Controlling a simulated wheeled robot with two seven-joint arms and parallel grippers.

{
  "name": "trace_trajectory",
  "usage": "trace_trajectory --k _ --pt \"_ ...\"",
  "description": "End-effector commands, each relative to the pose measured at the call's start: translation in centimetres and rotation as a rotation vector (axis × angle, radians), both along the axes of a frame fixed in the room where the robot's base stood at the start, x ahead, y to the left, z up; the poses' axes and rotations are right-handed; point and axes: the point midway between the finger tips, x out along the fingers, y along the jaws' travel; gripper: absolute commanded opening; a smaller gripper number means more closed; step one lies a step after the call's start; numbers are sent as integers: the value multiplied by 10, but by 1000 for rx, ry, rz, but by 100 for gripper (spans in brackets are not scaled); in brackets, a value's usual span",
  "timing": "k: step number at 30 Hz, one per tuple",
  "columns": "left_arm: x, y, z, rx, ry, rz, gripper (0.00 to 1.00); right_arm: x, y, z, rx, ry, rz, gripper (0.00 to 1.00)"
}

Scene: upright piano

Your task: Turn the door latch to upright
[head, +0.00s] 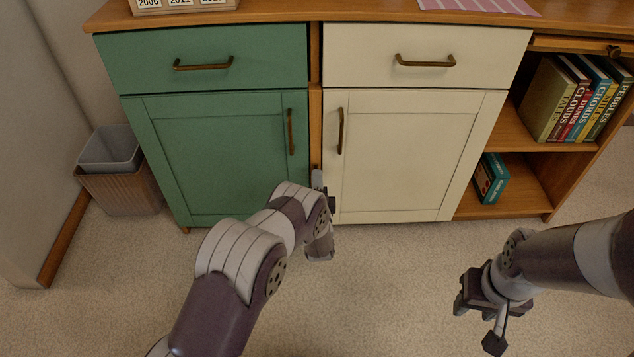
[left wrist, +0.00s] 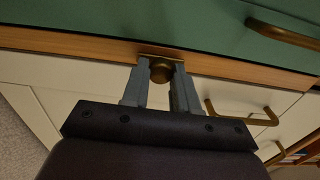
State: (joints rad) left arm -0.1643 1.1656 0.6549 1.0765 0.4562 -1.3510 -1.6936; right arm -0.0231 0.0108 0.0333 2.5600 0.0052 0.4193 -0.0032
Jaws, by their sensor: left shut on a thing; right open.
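The door latch (left wrist: 161,69) is a small brass piece on the wooden strip between the green and cream doors, seen in the left wrist view. My left gripper (left wrist: 160,80) is shut on it, one grey finger on each side. In the head view my left gripper (head: 321,184) reaches the lower part of that strip, and the wrist hides the latch. The latch's exact angle is hard to tell behind the fingers. The green door (head: 215,150) and the cream door (head: 410,150) look closed. My right gripper (head: 478,322) is open and empty above the carpet at the lower right.
A green drawer (head: 200,58) and a cream drawer (head: 420,52) sit above the doors. Brass door handles (head: 291,132) flank the strip. Shelves with books (head: 575,98) are at right. A waste bin (head: 120,190) stands at left. The carpet in front is clear.

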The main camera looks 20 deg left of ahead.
Motion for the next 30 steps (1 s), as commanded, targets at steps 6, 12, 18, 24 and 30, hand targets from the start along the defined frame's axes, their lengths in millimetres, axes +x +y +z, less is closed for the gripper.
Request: trace_trajectory --k 6,12,18,24,30 --pt "-1 0 -2 0 6 -1 0 0 0 0 0 0 0 43" --pt "-1 0 -1 0 3 0 52 0 0 0 0 0 0 43" --pt "-4 -1 1 -1 3 -1 52 0 0 4 0 0 0 43" --pt "-45 -14 6 1 8 -3 52 0 0 31 0 0 0 43" --pt "-96 -28 4 1 7 -4 52 0 0 52 0 0 0 43"
